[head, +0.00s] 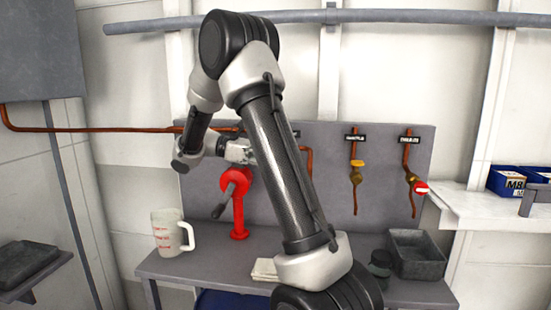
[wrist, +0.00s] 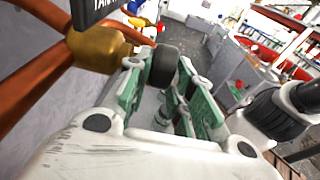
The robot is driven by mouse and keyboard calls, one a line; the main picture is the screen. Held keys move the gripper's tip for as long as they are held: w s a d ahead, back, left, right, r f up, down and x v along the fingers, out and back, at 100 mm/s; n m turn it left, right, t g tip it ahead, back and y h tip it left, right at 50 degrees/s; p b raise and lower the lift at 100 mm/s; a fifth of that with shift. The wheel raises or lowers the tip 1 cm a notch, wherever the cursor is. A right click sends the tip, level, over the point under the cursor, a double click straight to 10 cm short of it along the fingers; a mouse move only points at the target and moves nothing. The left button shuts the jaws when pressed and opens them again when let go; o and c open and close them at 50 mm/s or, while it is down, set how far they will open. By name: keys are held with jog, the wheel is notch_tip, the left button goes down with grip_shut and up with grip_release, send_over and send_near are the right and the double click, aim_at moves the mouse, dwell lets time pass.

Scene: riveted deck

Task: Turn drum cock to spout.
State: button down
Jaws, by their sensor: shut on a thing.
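My gripper (head: 238,150) reaches behind my own arm to the grey back panel (head: 335,195) in the head view. In the wrist view, a brass cock body (wrist: 100,45) on copper pipe sits close beside the left finger of my gripper (wrist: 165,100). A dark label, only partly readable, is above it. My gripper is shut on what I take to be this cock's handle; the held part is mostly hidden between the green pads. In the head view my arm hides this cock. Two other cocks show there, one with a yellow handle (head: 357,163) and one with a red handle (head: 420,187).
A red bench tool (head: 239,215) with a dark handle stands just below my gripper. A white measuring jug (head: 168,235) is at the bench's left. A grey bin (head: 417,255) and a small dark pot (head: 380,262) are at the right. Blue boxes (head: 507,180) sit on a side shelf.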

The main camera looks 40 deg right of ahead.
jog(key=shift+g, duration=0.3)
dwell(0.4)
jog(key=c, duration=1.5)
grip_release()
